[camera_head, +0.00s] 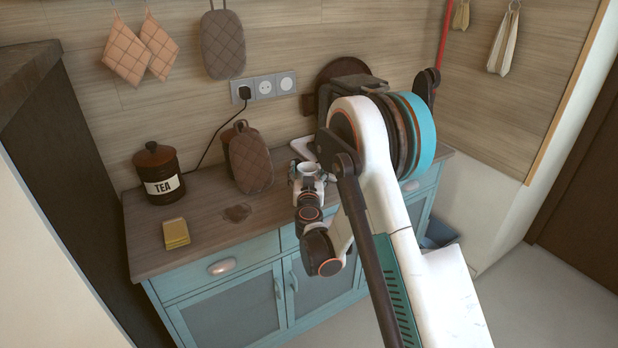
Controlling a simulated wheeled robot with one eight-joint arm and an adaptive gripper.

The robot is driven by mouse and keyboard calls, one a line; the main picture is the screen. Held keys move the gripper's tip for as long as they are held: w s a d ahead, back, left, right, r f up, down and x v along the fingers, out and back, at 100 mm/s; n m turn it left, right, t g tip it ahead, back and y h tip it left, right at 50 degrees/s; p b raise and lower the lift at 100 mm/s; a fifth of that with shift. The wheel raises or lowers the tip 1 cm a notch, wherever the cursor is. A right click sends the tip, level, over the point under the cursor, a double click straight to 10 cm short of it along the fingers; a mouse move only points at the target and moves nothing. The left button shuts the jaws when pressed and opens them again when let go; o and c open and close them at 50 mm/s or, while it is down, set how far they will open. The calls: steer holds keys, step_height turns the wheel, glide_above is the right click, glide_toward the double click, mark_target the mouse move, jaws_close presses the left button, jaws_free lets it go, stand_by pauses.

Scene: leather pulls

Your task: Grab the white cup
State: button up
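The white cup (308,168) is on or just above the wooden counter, near its middle; only its pale rim and upper part show beyond my gripper. My gripper (307,182) is at the cup, seen from behind, with small light parts to either side of it. My wrist hides the lower part of the cup and most of the fingers. I cannot tell whether the fingers touch the cup or are closed on it.
On the counter (208,222) stand a dark TEA canister (162,182), a yellow block like a sponge (176,233) and a quilted brown mitt (251,165) in front of a brown container. A cable runs to the wall sockets (264,87). Blue cabinets are below.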

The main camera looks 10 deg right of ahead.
steer(key=c, duration=0.6)
steer(key=shift+r, duration=0.2)
